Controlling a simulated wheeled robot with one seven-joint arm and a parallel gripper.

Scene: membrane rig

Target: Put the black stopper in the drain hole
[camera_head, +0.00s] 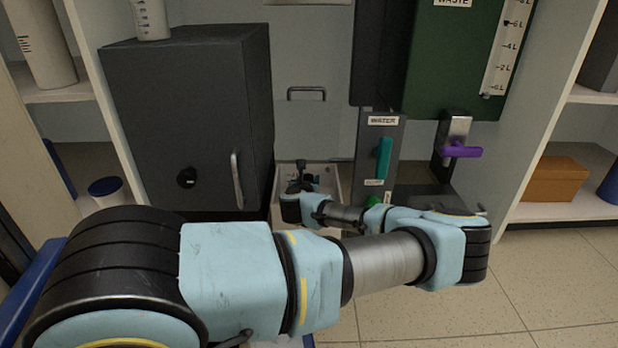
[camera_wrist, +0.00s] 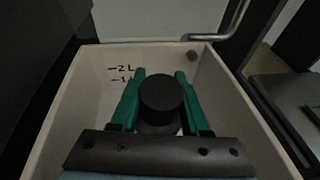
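The black stopper (camera_wrist: 160,92) is a round dark plug in the wrist view, between the two green fingers of my gripper (camera_wrist: 160,76). The fingers meet it on both sides, and my gripper appears shut on it. The stopper is inside or just above a white open-topped tank (camera_wrist: 90,85) with litre marks on its wall. In the head view my gripper (camera_head: 302,178) is at the tank (camera_head: 333,172), partly hidden by my arm.
A dark cabinet (camera_head: 190,110) with a handle stands left of the tank. To the right are a panel labelled WATER with a teal lever (camera_head: 384,157) and a green waste tank (camera_head: 455,60) with a purple lever (camera_head: 461,150). Shelves flank both sides. Floor is clear at front right.

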